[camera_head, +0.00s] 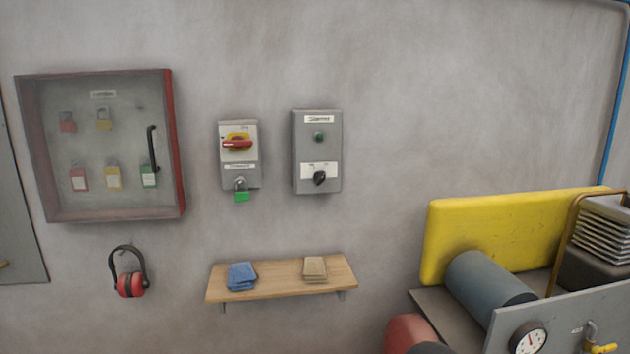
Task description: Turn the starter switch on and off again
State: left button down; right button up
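The starter box (331,148) is a grey wall box in the middle of the view, with a label at its top. Below the label is a green round lamp or button (319,136). The black rotary starter switch (320,178) sits on a white plate in the lower part of the box; its pointer looks turned, but the plate's lettering is too small to read. Neither of my grippers is in view.
Left of it is an isolator box (225,178) with a red handle (237,144) and a green padlock (241,196). Further left hangs a padlock cabinet (108,215). A wooden shelf (284,285) holds cloths below. Machinery with a yellow guard (505,229) fills the lower right.

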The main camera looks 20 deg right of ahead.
aim_at(319, 176)
jog(key=i, duration=0.95)
jog(key=z, duration=0.05)
